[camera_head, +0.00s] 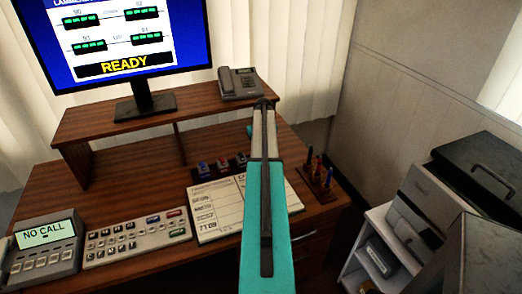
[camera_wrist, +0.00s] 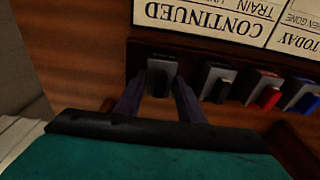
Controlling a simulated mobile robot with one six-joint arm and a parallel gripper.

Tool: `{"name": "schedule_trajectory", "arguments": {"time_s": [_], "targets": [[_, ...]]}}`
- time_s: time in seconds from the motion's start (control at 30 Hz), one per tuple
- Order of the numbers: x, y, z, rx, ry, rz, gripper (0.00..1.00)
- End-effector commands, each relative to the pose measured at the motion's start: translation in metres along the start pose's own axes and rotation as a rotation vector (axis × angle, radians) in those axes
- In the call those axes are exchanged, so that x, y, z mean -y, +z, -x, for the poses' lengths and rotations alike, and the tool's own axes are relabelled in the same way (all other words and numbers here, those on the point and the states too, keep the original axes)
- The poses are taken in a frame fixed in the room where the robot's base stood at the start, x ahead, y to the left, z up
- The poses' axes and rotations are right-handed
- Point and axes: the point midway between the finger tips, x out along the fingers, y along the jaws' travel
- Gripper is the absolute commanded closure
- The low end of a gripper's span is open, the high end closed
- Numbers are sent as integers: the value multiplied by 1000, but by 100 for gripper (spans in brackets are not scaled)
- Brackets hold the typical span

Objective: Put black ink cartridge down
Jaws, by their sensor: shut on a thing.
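A grey and black ink cartridge (camera_wrist: 161,74) is between the two dark fingers of my gripper (camera_wrist: 158,100) in the wrist view. The gripper is shut on it. The cartridge is at the end of a dark rack (camera_wrist: 140,50), in line with the others; I cannot tell if it rests in the rack or is just above it. Beside it are another black cartridge (camera_wrist: 219,84), a red one (camera_wrist: 264,90) and a blue one (camera_wrist: 300,96). In the head view my teal arm hides the gripper and held cartridge.
A printed sheet (camera_head: 216,208) lies by the rack. A button panel (camera_head: 137,238) and a "NO CALL" phone (camera_head: 43,248) stand to its left. A pen holder (camera_head: 317,180) is right of my arm. A monitor (camera_head: 125,40) and telephone (camera_head: 238,84) stand on the raised shelf.

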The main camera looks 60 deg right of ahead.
Motion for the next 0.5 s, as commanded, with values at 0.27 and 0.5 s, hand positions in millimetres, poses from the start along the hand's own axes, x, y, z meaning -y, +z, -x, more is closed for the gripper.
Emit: {"name": "schedule_trajectory", "arguments": {"time_s": [0.27, 0.5], "targets": [[0, 0, -2, 0, 0, 0, 46], [0, 0, -2, 0, 0, 0, 46]]}}
